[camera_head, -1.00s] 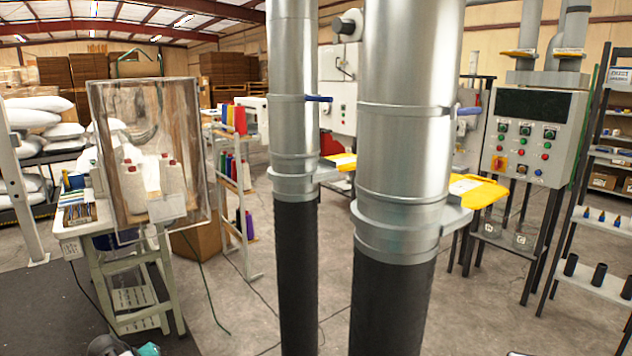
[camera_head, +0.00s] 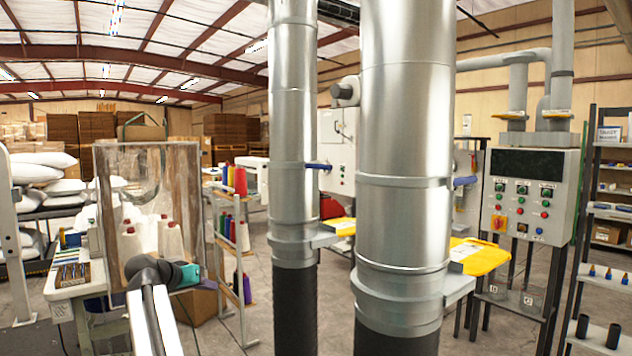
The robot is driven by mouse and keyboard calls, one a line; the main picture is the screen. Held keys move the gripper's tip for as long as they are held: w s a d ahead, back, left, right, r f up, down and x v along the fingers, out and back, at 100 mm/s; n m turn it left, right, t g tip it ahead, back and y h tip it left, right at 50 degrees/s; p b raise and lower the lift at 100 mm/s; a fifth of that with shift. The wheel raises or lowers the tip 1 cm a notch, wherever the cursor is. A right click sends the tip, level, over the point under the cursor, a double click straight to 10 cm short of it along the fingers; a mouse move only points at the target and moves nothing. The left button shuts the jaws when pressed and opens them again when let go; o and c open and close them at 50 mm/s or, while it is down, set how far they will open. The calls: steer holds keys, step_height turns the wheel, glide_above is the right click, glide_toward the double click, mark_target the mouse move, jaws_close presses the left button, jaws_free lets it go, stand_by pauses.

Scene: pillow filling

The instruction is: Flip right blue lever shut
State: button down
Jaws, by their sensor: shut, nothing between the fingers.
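The right blue lever (camera_head: 465,181) sticks out to the right from behind the large right metal pipe (camera_head: 405,130). Only its end shows; its mount is hidden by the pipe. A second blue lever (camera_head: 319,167) points right from the thinner left pipe (camera_head: 292,120). Both levers look roughly level. Part of my arm, with a dark joint and a teal part, shows at the lower left, far from the right lever. I cannot make out my gripper's fingers anywhere in the view.
Yellow plates (camera_head: 480,257) lie behind the right pipe. A grey control box (camera_head: 530,195) stands to its right, beside a shelf rack (camera_head: 605,215). A clear panel (camera_head: 112,225) and a work table (camera_head: 75,285) stand at the left. Thread racks (camera_head: 240,255) stand left of the pipes.

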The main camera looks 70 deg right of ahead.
mark_target(324, 166)
steer(key=s+d+r+m+g+h, duration=0.1)
steer(key=s+d+r+m, duration=0.1)
steer(key=s+r, duration=0.5)
steer(key=s+d+r+m+g+h, duration=0.1)
steer(key=s+r, duration=0.6)
steer(key=r, duration=1)
steer(key=s+d+r+m+g+h, duration=0.1)
steer(key=s+r+m, duration=0.4)
steer(key=r, duration=0.7)
steer(key=s+d+g, duration=0.1)
steer(key=s+d, duration=0.1)
steer(key=shift+s+d+r+g+h+p, duration=0.15)
steer(key=shift+s+r+g+h+p, duration=0.15)
steer(key=shift+s+g+p, duration=0.1)
steer(key=shift+f, duration=0.1)
steer(key=p+x, duration=0.5)
steer(key=x, duration=0.9)
steer(key=shift+w, duration=0.1)
steer(key=shift+d, duration=0.1)
steer(key=shift+s+t, duration=0.2)
steer(key=shift+t, duration=0.1)
